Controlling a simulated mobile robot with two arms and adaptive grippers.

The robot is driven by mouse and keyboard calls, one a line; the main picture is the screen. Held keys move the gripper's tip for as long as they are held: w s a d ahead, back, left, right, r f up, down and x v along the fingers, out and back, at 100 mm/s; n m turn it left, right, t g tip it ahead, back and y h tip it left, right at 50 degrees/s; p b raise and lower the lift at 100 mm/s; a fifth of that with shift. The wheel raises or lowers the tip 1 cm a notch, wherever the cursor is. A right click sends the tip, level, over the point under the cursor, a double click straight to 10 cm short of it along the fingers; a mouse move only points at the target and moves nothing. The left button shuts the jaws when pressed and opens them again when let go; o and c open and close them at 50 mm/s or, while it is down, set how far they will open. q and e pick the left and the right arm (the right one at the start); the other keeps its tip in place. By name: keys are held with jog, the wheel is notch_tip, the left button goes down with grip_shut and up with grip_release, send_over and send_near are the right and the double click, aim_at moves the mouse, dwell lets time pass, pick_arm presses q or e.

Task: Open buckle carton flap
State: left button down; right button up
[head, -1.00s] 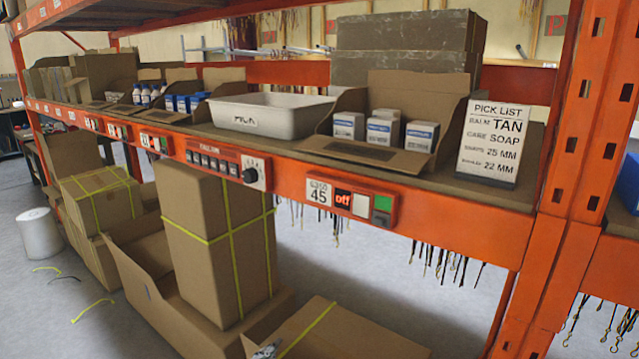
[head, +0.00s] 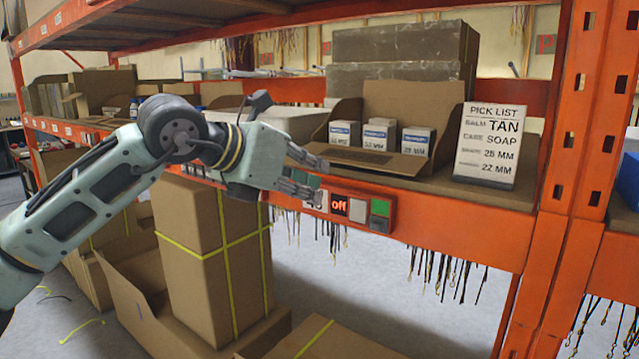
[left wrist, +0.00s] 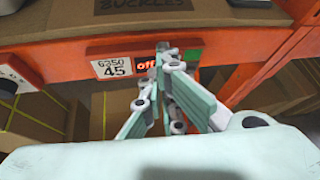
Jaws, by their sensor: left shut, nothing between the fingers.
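The buckle carton (head: 413,105) is a brown cardboard box on the orange shelf, with a tall panel upright at its back. Its front flap (head: 405,167) slopes low toward the shelf edge. In the left wrist view the flap (left wrist: 215,12) shows at the top, with the word BUCKLES on it. My left gripper (head: 322,182) is shut and empty, in front of the shelf beam, below and left of the flap. In the left wrist view its fingertips (left wrist: 167,52) are together in front of the beam's control panel. My right gripper is not in view.
Small white-and-blue boxes (head: 380,133) stand in the carton. A pick list sign (head: 487,145) stands to its right. The panel (head: 357,208) with 'off' display and green button is on the beam. A grey tray (head: 290,122) is partly behind my arm. Strapped cartons (head: 215,250) stand below.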

pick_arm(q)
jog(key=a+r+t+y, duration=0.1)
jog(key=a+r+y, duration=0.1)
jog(key=a, duration=0.2)
jog(key=p+x, duration=0.1)
jog(key=x, duration=0.2)
jog(key=p+x, duration=0.1)
jog(key=x, duration=0.2)
jog(key=r+p+x, duration=0.1)
jog(key=x, duration=0.2)
jog(key=shift+w+d+f+p, duration=0.1)
jog(key=shift+w+d+p, duration=0.1)
jog(key=shift+w+p, duration=0.25)
jog(key=shift+w+d+f, duration=0.15)
jog(key=shift+w+f, duration=0.15)
jog(key=shift+w, duration=0.05)
jog(key=shift+r, duration=0.1)
